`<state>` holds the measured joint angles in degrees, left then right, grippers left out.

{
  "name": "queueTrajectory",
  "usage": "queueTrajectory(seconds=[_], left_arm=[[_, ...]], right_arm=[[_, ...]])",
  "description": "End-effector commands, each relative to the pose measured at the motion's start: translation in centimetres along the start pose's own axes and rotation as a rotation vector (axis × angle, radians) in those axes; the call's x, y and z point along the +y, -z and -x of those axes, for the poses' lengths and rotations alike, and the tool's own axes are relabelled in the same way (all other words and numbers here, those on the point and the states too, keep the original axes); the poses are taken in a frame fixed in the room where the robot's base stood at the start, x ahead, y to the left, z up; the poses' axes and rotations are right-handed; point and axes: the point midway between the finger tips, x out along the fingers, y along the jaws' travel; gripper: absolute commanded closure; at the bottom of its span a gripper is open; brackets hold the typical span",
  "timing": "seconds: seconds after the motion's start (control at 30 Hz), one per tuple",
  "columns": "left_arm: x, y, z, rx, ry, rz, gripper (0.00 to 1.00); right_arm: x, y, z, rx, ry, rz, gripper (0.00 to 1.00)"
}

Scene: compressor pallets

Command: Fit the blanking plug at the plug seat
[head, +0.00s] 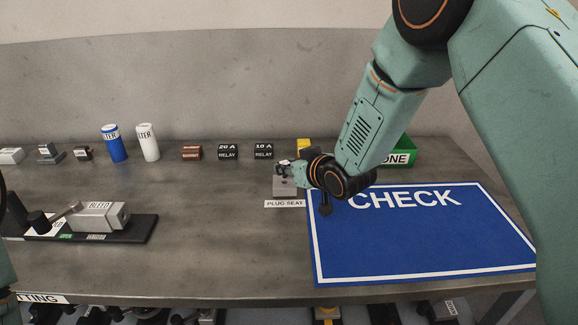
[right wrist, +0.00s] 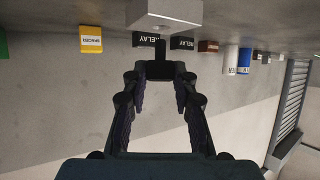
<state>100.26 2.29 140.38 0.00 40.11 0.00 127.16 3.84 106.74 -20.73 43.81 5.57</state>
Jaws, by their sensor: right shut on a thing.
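My right gripper (head: 282,170) is at the plug seat (head: 285,188), a small grey block behind a "PLUG SEAT" label (head: 285,203). In the right wrist view the gripper (right wrist: 158,76) is shut on a dark piece with a short stem, which I take as the blanking plug (right wrist: 159,69). The stem points at a pale grey block (right wrist: 165,12), apparently the plug seat, at the top edge. I cannot tell whether the stem touches or enters it. In the head view the plug is too small to make out.
A blue "CHECK" mat (head: 420,250) lies right of the seat. Relay blocks (head: 228,152), a copper-coloured part (head: 192,153), filters (head: 148,142) and a green bin (head: 399,150) stand along the back. A bleed valve fixture (head: 97,217) is at left.

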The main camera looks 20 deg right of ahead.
Motion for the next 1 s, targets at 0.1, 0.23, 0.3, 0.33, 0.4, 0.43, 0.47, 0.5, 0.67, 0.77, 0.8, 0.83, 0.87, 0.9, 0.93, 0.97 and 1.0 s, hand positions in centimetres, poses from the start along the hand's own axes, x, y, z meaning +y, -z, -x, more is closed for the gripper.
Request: queueTrajectory(seconds=[0.1, 0.23, 0.3, 0.33, 0.4, 0.43, 0.47, 0.5, 0.67, 0.77, 0.8, 0.83, 0.87, 0.9, 0.93, 0.97, 1.0], left_arm=[[0.0, 0.01, 0.2, 0.0, 0.0, 0.0, 0.51], [0.0, 0.02, 0.36, 0.0, 0.0, 0.0, 0.51], [0.0, 0.02, 0.33, 0.0, 0.0, 0.0, 0.51], [0.0, 0.01, 0.32, 0.0, 0.0, 0.0, 0.51], [0.0, 0.01, 0.31, 0.0, 0.0, 0.0, 0.51], [0.0, 0.01, 0.31, 0.0, 0.0, 0.0, 0.51], [0.0, 0.01, 0.31, 0.0, 0.0, 0.0, 0.51], [0.0, 0.01, 0.31, 0.0, 0.0, 0.0, 0.51], [0.0, 0.01, 0.34, 0.0, 0.0, 0.0, 0.51], [0.0, 0.02, 0.49, 0.0, 0.0, 0.0, 0.51], [0.0, 0.01, 0.58, 0.0, 0.0, 0.0, 0.51], [0.0, 0.01, 0.64, 0.0, 0.0, 0.0, 0.51], [0.0, 0.01, 0.68, 0.0, 0.0, 0.0, 0.51], [0.0, 0.01, 0.71, 0.0, 0.0, 0.0, 0.51], [0.01, 0.01, 0.7, 0.0, 0.0, 0.0, 0.51], [0.0, 0.01, 0.69, 0.0, 0.0, 0.0, 0.51], [0.0, 0.01, 0.67, 0.0, 0.0, 0.0, 0.51]], right_arm=[[-0.01, 0.08, -0.02, 0.0, 0.0, 0.0, 1.0], [-0.01, 0.12, -0.06, 0.001, 0.0, 0.0, 1.0], [-0.01, 0.1, -0.07, 0.001, 0.0, 0.0, 1.0], [-0.01, 0.09, -0.08, 0.001, 0.0, 0.0, 1.0], [-0.01, 0.07, -0.08, 0.001, 0.0, 0.0, 1.0], [-0.01, 0.07, -0.08, 0.001, 0.0, 0.0, 1.0], [-0.02, 0.07, -0.08, 0.001, 0.0, 0.0, 1.0], [-0.02, 0.07, -0.08, 0.001, 0.0, 0.0, 1.0], [-0.02, 0.06, -0.07, 0.0, 0.0, 0.0, 1.0], [-0.02, 0.07, -0.02, 0.0, 0.0, 0.0, 1.0], [-0.02, 0.07, 0.0, 0.0, 0.0, 0.0, 1.0], [-0.02, 0.07, 0.02, 0.0, 0.0, 0.0, 1.0], [-0.02, 0.06, 0.03, 0.0, 0.0, 0.0, 1.0], [-0.02, 0.06, 0.04, 0.0, 0.0, 0.0, 1.0], [-0.01, 0.04, 0.03, 0.0, 0.0, 0.0, 1.0], [-0.01, 0.03, 0.02, 0.0, 0.0, 0.0, 1.0], [-0.01, 0.02, 0.02, 0.0, 0.0, 0.0, 1.0]])
